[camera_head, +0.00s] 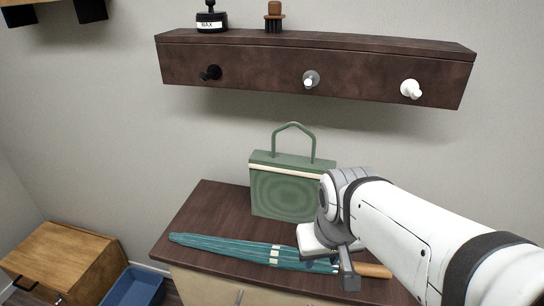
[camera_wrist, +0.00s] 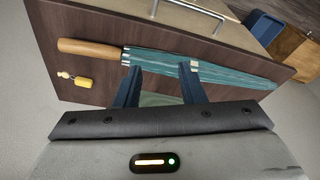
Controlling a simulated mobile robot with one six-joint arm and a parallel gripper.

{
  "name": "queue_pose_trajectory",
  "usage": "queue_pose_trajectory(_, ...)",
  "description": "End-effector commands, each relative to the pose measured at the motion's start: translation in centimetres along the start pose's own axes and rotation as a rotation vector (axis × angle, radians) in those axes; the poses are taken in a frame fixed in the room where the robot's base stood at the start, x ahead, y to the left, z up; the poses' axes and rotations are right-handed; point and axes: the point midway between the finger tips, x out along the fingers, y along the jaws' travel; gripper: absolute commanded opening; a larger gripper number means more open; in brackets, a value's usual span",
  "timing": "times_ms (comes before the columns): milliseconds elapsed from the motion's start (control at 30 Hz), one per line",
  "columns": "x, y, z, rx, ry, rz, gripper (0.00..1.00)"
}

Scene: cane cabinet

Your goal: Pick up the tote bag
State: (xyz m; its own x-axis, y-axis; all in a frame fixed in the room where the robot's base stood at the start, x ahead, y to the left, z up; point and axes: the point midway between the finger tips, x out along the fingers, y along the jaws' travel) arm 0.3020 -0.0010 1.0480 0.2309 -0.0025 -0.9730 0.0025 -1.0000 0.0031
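The green tote bag (camera_head: 285,188) stands upright on the dark cabinet top, against the wall, with its handle loop raised. My arm covers its lower right side. My gripper (camera_wrist: 160,78) is open, its two dark fingers spread apart. It hangs in front of and to the right of the bag in the head view, near the teal closed umbrella (camera_head: 225,247). A patch of green between the fingers in the wrist view (camera_wrist: 158,99) looks like part of the bag. I see no contact with the bag.
The umbrella lies along the front of the cabinet top (camera_head: 188,223). A small yellow-tagged item (camera_wrist: 80,81) lies by its wooden handle. A wall shelf (camera_head: 310,70) with three pegs hangs above. A wooden box (camera_head: 62,258) and blue bin (camera_head: 132,288) stand at left.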

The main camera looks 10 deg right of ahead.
Motion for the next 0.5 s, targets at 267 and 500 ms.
queue_pose_trajectory(267, -0.7, 0.0, -1.8, 0.016, 0.008, 0.012, 0.36)
queue_pose_trajectory(500, -3.6, -0.3, -13.7, 0.134, 0.087, 0.084, 0.36)
